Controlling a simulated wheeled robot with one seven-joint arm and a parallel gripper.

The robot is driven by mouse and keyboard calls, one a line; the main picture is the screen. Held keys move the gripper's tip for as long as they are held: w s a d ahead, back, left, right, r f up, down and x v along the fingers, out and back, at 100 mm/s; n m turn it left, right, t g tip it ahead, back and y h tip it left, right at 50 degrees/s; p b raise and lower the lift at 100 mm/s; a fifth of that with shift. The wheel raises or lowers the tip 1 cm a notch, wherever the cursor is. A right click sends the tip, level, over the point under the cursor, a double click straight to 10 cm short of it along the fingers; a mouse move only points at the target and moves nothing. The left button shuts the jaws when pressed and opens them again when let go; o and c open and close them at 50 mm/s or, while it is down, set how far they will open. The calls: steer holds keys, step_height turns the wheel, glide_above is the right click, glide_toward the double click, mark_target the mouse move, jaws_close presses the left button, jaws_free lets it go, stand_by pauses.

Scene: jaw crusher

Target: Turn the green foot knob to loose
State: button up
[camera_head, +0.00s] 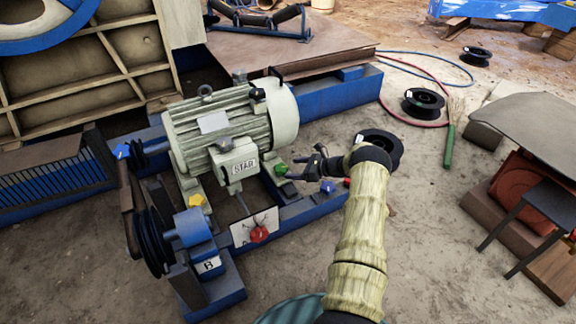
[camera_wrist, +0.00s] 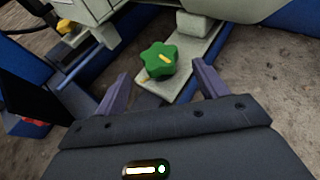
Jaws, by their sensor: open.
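The green foot knob (camera_head: 281,168) is a star-shaped knob on the motor's foot, at the right end of the motor in the head view. In the wrist view the green foot knob (camera_wrist: 158,60) sits on a pale foot plate (camera_wrist: 185,75) and has an orange-yellow mark on its top. My gripper (camera_head: 300,172) is just right of the knob in the head view. In the wrist view my gripper (camera_wrist: 160,88) is open, with one finger to each side of the knob's near edge. The fingers look apart from the knob; their height above it is hard to tell.
The cream motor (camera_head: 225,130) stands left of my gripper on a blue frame (camera_head: 325,203). A yellow knob (camera_head: 196,201), a red knob (camera_head: 259,234) and a blue knob (camera_head: 331,187) are nearby. A black spool (camera_head: 392,146) lies behind my arm.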

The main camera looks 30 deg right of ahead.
steer(key=p+v, duration=0.1)
steer(key=v, duration=0.2)
steer(key=p+v, duration=0.2)
steer(key=v, duration=0.2)
steer(key=p+v, duration=0.2)
steer(key=v, duration=0.2)
steer(key=shift+s+d+r, duration=0.1)
steer(key=shift+r, duration=0.25)
steer(key=shift+s+d+r, duration=0.1)
steer(key=shift+s+d, duration=0.25)
steer(key=shift+s, duration=0.1)
